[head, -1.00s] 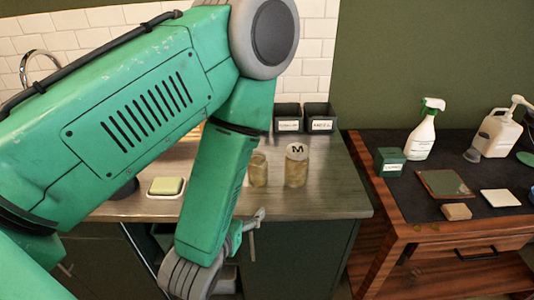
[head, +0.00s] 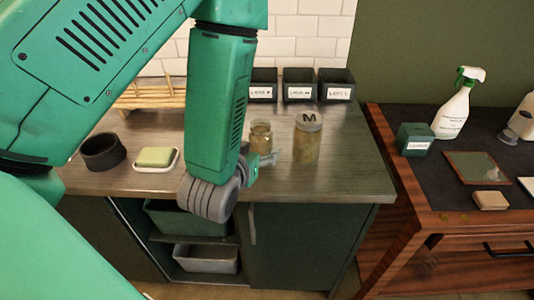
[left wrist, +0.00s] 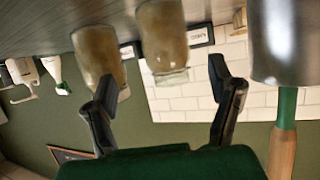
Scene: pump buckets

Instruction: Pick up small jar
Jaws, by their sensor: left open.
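The small jar (head: 260,137), clear glass with tan contents, stands upright on the counter, partly covered by my left forearm. A larger jar (head: 307,140) with a lid marked M stands just right of it. My left gripper (head: 270,158) is open and empty, low in front of the small jar, partly hidden by my wrist. The left wrist view is upside down: the small jar (left wrist: 163,40) appears beyond and between the open fingers (left wrist: 168,95), apart from them. The larger jar (left wrist: 98,55) is behind the left finger.
Labelled dark bins (head: 299,88) stand at the back of the counter (head: 335,180). A soap dish (head: 157,160) and dark bowl (head: 103,152) are at left. A grey cylinder (left wrist: 273,45) is near the right finger in the wrist view. A side table holds a spray bottle (head: 453,112).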

